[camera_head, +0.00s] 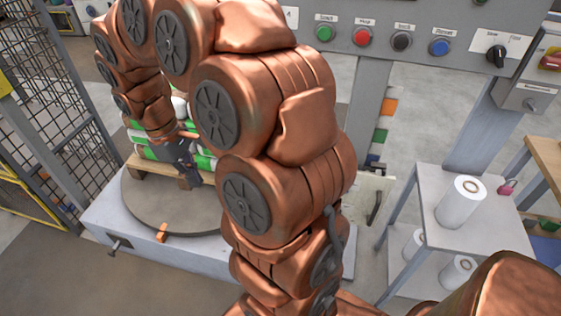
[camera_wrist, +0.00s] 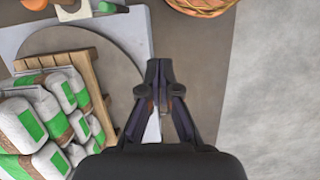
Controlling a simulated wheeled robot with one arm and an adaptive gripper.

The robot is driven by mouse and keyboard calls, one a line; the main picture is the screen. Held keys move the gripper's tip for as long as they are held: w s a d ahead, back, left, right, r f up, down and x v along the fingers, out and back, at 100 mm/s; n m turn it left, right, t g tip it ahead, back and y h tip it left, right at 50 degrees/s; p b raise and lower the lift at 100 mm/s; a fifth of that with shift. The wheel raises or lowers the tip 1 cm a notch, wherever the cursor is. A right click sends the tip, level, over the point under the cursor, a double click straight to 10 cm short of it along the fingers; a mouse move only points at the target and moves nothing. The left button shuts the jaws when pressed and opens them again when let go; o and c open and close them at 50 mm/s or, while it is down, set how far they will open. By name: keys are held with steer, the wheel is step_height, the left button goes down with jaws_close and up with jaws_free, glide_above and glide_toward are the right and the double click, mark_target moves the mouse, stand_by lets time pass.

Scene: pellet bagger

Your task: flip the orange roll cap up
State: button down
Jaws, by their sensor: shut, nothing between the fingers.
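A small orange piece (camera_head: 162,233) sits at the front edge of the round turntable in the head view. I cannot tell whether it is the roll cap. In the wrist view my gripper (camera_wrist: 161,75) is shut and empty, to the right of the pallet. I see no contact with either orange piece.
White and green bags (camera_wrist: 60,100) are stacked on a wooden pallet (camera_wrist: 97,72) on the turntable (camera_head: 150,208). A mesh fence (camera_head: 65,130) stands left. A button panel (camera_head: 420,35) is behind my arm. A shelf (camera_head: 430,215) with white rolls (camera_head: 461,202) is right.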

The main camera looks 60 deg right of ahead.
steer(key=w+d+f+g+b, duration=0.1)
steer(key=w+d+f, duration=0.25)
steer(key=d, duration=0.45)
steer(key=w+d+f+h+b, duration=0.15)
steer(key=d+f, duration=0.25)
steer(key=d, duration=0.4)
steer(key=w+d+f+g, duration=0.1)
steer(key=w+d+f, duration=0.25)
steer(key=d, duration=0.45)
steer(key=s+d+f+g, duration=0.1)
steer(key=s+d+f, duration=0.35)
steer(key=d, duration=0.55)
steer(key=x, duration=0.3)
steer(key=b+x, duration=0.1)
steer(key=x, duration=0.2)
steer(key=w+x, duration=0.1)
steer(key=x, duration=0.2)
steer(key=shift+s+a+f, duration=0.1)
steer(key=shift+a+f, duration=0.05)
steer(key=shift+f, duration=0.35)
